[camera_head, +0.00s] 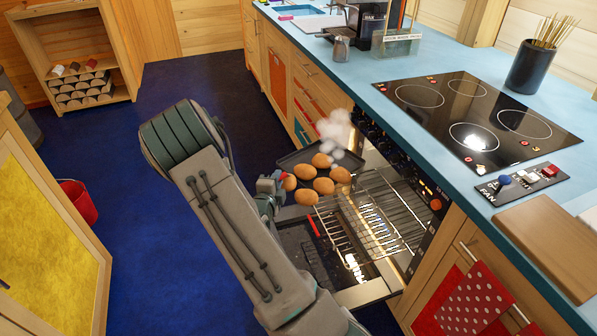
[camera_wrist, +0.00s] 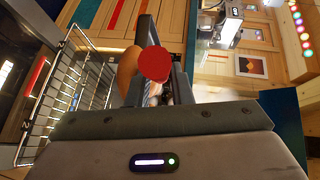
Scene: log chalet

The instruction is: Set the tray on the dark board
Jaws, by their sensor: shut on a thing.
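The dark tray (camera_head: 291,160) carries several round brown buns (camera_head: 323,186), and white steam rises by its far right corner. My gripper (camera_head: 284,183) is shut on the tray's near left edge and holds it in front of the open oven, above the pulled-out wire rack (camera_head: 375,225). In the wrist view a bun (camera_wrist: 128,68) shows beside a red round end (camera_wrist: 155,64) that covers much of the grip. The brown wooden board (camera_head: 545,240) lies on the blue counter at the right, bare and away from the tray. A paler board (camera_head: 590,216) shows partly beside it.
The oven door (camera_head: 362,293) is down, below the rack. A black cooktop (camera_head: 478,118) and a small switch panel (camera_head: 521,184) lie behind the brown board. A dark pot of sticks (camera_head: 533,66) stands at the back. A red bucket (camera_head: 78,201) stands left on the clear blue floor.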

